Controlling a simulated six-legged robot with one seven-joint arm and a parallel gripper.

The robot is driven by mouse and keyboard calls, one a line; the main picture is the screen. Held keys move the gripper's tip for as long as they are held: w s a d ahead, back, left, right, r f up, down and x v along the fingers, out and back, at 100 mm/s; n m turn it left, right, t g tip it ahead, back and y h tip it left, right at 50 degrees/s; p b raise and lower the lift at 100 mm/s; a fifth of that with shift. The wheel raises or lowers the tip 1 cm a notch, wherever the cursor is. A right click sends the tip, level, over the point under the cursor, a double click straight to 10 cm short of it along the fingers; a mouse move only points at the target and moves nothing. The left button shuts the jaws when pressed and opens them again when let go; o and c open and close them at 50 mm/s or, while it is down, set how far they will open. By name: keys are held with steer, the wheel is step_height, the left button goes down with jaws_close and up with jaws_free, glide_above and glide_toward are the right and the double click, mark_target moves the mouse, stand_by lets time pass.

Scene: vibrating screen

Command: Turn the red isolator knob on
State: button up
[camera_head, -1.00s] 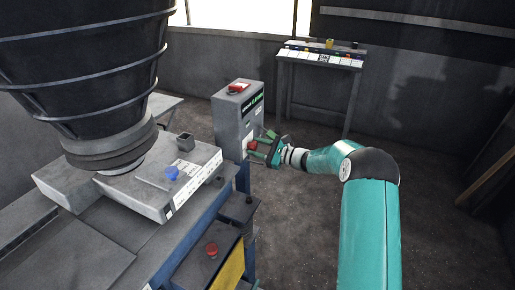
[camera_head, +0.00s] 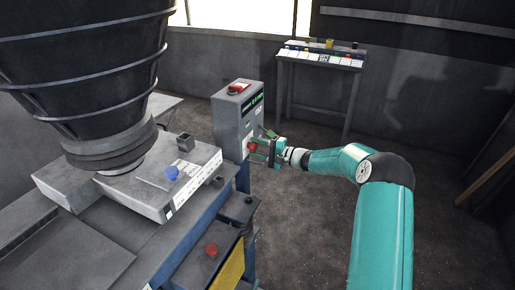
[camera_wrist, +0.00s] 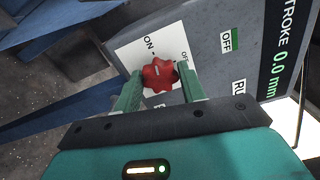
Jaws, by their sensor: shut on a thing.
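The red isolator knob (camera_wrist: 158,75) is a lobed knob on a white label plate (camera_wrist: 125,50) marked ON and OFF. It sits on the side of a grey control box (camera_head: 228,125), where the knob (camera_head: 252,147) also shows in the head view. My gripper (camera_wrist: 160,85) has its two green fingers on either side of the knob, shut on it. In the head view my gripper (camera_head: 260,149) reaches the box from the right. A pale mark on the knob shows, but its exact setting is hard to read.
The box's display (camera_wrist: 278,60) reads STROKE 0.0 mm. A red button (camera_head: 238,87) is on top of the box. A blue knob (camera_head: 172,173) and another red button (camera_head: 211,250) are on the machine at left.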

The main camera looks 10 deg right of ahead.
steer(key=shift+n, duration=1)
steer(key=o, duration=0.9)
steer(key=shift+o, duration=0.2)
steer(key=shift+s+d, duration=0.1)
steer(key=shift+d, duration=0.05)
steer(key=v, duration=1.3)
steer(key=shift+s+d, duration=0.2)
steer(key=shift+d, duration=0.05)
